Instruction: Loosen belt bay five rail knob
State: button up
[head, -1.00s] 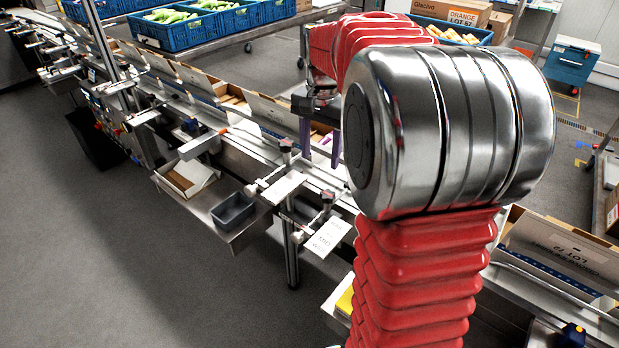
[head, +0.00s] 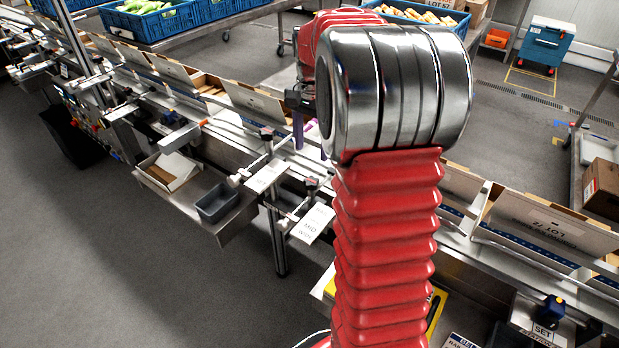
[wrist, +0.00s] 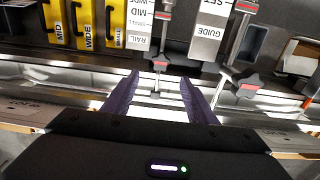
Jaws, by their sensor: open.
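A dark knob with a red mark (wrist: 160,64) stands by the RAIL card (wrist: 140,25) in the wrist view. In the head view that knob (head: 312,183) is beside the card reading MID (head: 313,222). No bay number is readable. My gripper (wrist: 159,78) is open, its two purple fingers at either side of the knob in the picture, apart from it as far as I can tell. A second red-marked knob (wrist: 248,85) is to the right, by the GUIDE SET card (wrist: 209,30). In the head view my arm hides most of the gripper.
A grey bin (head: 217,202) and an open carton (head: 168,172) sit on a side shelf. Yellow cases (wrist: 83,24) are left in the wrist view. Cartons (head: 258,100) line the belt. The floor at left is clear.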

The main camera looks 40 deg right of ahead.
aim_at(312, 181)
notch_tip(312, 181, down, 11)
jog(key=shift+f, duration=0.2)
dwell(0.3)
jog(key=shift+c, duration=0.3)
jog(key=c, duration=0.9)
jog(key=shift+a, duration=0.4)
jog(key=shift+c, duration=0.5)
jog(key=shift+d, duration=0.4)
